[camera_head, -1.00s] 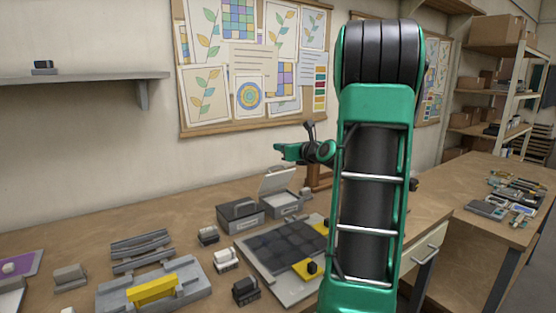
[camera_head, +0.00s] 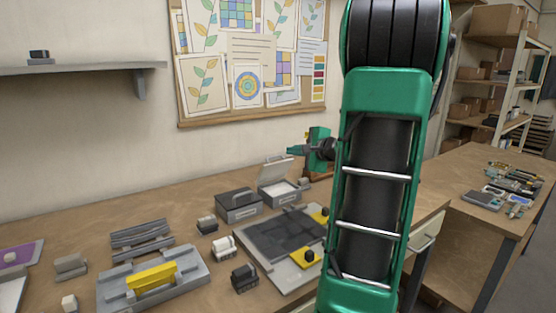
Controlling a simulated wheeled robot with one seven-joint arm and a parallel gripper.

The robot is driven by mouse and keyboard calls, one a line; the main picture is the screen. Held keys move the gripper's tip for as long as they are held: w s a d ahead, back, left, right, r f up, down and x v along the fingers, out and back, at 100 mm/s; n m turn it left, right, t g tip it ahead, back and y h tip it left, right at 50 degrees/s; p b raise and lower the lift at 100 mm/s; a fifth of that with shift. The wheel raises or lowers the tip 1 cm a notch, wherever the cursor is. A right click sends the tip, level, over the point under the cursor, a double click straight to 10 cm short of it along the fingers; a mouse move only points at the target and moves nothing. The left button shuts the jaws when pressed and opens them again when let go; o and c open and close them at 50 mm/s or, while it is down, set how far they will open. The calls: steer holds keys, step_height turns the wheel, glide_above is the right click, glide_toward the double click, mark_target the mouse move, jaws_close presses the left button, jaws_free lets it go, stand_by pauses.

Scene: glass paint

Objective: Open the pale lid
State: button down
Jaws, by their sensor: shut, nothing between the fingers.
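The pale lid (camera_head: 272,170) stands raised and tilted back on a small grey box (camera_head: 283,193) on the workbench. The box's light inside shows. My gripper (camera_head: 291,151) is shut and empty, pointing left just above the lid's upper right edge. I cannot tell whether it touches the lid. My green and black arm covers the area to the right of the box.
A dark-lidded grey box (camera_head: 239,206) stands shut just left of the pale-lidded one. In front lie a dark-topped panel (camera_head: 268,272) with yellow pieces and a grey fixture with a yellow bar (camera_head: 152,281). A pinboard (camera_head: 250,122) hangs behind.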

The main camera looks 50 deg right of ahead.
mark_target(279, 162)
steer(key=w+f+n, duration=0.1)
steer(key=w, duration=0.1)
steer(key=w+d+f+n, duration=0.1)
steer(key=w+f, duration=0.1)
steer(key=w, duration=0.1)
steer(key=w+f+n, duration=0.1)
steer(key=w+n, duration=0.1)
steer(key=shift+w+d+f+g, duration=0.25)
steer(key=shift+d+f+g, duration=0.05)
stand_by(0.3)
steer(key=shift+w+a, duration=0.1)
steer(key=shift+w+r, duration=0.1)
steer(key=shift+r, duration=0.05)
steer(key=shift+w, duration=0.1)
steer(key=shift+r, duration=0.1)
